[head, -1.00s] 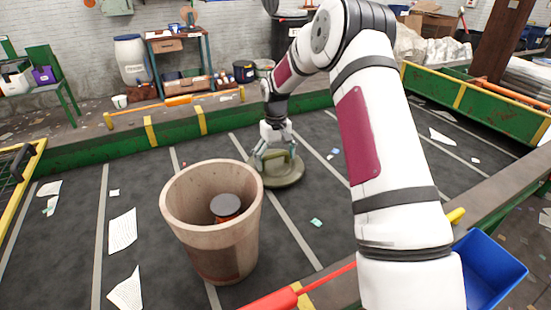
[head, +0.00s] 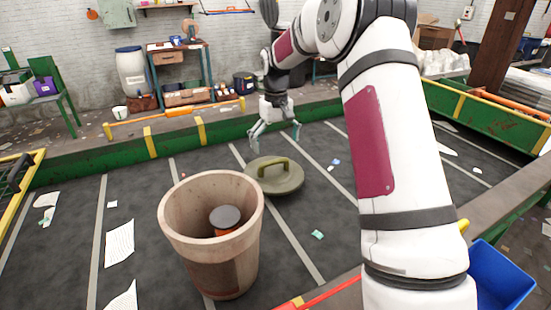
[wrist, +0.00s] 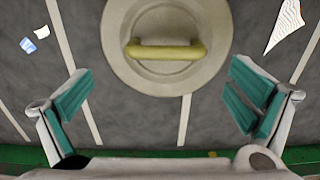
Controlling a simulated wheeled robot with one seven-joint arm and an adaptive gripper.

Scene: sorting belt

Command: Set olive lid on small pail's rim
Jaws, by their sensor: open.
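The olive lid (head: 287,183), round with a yellow-olive bar handle (head: 273,166), lies flat on the dark belt, behind and right of a beige pail (head: 212,245). The pail stands upright, its top uncovered. A can with a grey top (head: 225,217) and orange side sits inside it. My gripper (head: 275,141) is open and empty, raised above and a little behind the lid, clear of it. In the wrist view the lid (wrist: 165,77) is ahead of the spread fingers (wrist: 160,88), its handle crosswise. The lid's far edge is cut off there.
Paper sheets (head: 119,242) and small scraps (head: 317,235) lie on the belt. A green side wall (head: 100,165) runs along the back. A red bar (head: 330,295) crosses the near edge, and a blue bin (head: 500,280) stands at lower right. The belt around the lid is mostly free.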

